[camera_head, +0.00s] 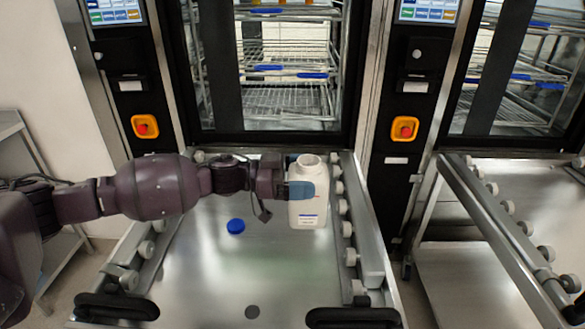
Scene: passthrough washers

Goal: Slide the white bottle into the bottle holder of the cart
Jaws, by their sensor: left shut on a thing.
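The white bottle (308,213) is upright and uncapped, with a small label on its lower front. It is at the right side of the cart (215,285), close to the right row of rollers. My left gripper (301,190) reaches in from the left and is shut on the bottle below its neck, with a blue finger across its front. Whether the bottle's base touches the cart top is hard to tell. I cannot make out a bottle holder on the cart. My right gripper is not in view.
Roller rails run along both cart sides, with black handles (117,307) at the near end. A washer with a glass door (270,75) stands behind. A second cart (470,250) is at the right.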

